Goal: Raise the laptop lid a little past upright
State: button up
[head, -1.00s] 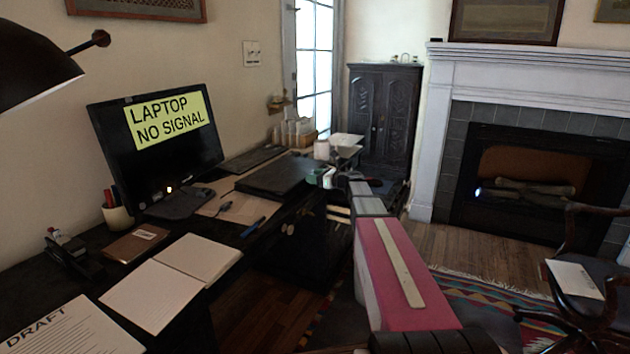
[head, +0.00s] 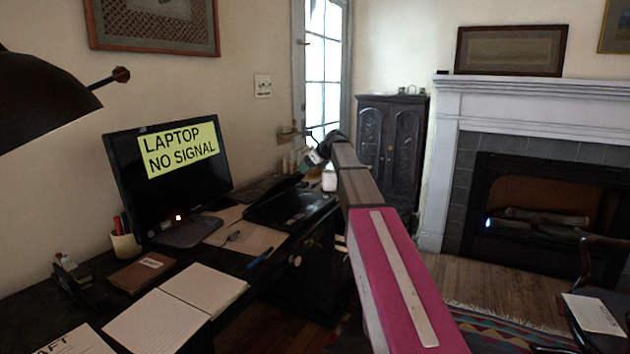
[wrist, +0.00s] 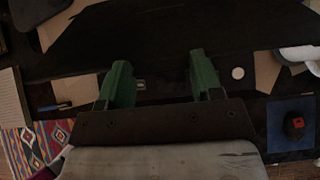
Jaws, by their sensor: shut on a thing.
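The black laptop (head: 300,211) lies on the dark desk, right of the monitor. Its lid (head: 277,187) is partly raised and slants up toward my gripper (head: 318,156), still short of upright. In the wrist view the lid is a wide dark panel (wrist: 190,38) across the top. My gripper's green fingers (wrist: 160,78) stand apart at its near edge, shut on the lid. The exact contact is too dark to make out.
The monitor (head: 165,180) reads "LAPTOP NO SIGNAL". A pen cup (head: 125,245), an open notebook (head: 190,300) and a lamp (head: 40,100) are on the left. A white container (head: 329,178) stands behind the laptop.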

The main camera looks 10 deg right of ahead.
jog(key=w+a+r+g+h, duration=0.3)
jog(key=w+a+r+h, duration=0.1)
jog(key=w+a+r, duration=0.3)
jog(key=shift+a, duration=0.75)
jog(key=w+a, duration=0.2)
jog(key=a, duration=0.1)
jog(key=w+a, duration=0.3)
jog(key=a, duration=0.1)
jog(key=w+a+r, duration=0.1)
jog(key=w+a, duration=0.1)
jog(key=a, duration=0.1)
jog(key=shift+w+a, duration=0.2)
jog(key=shift+a, duration=0.1)
jog(key=shift+w+a+f, duration=0.1)
jog(key=shift+w+a, duration=0.25)
jog(key=shift+a, duration=0.2)
jog(key=o, duration=1.3)
jog(key=shift+d, duration=0.1)
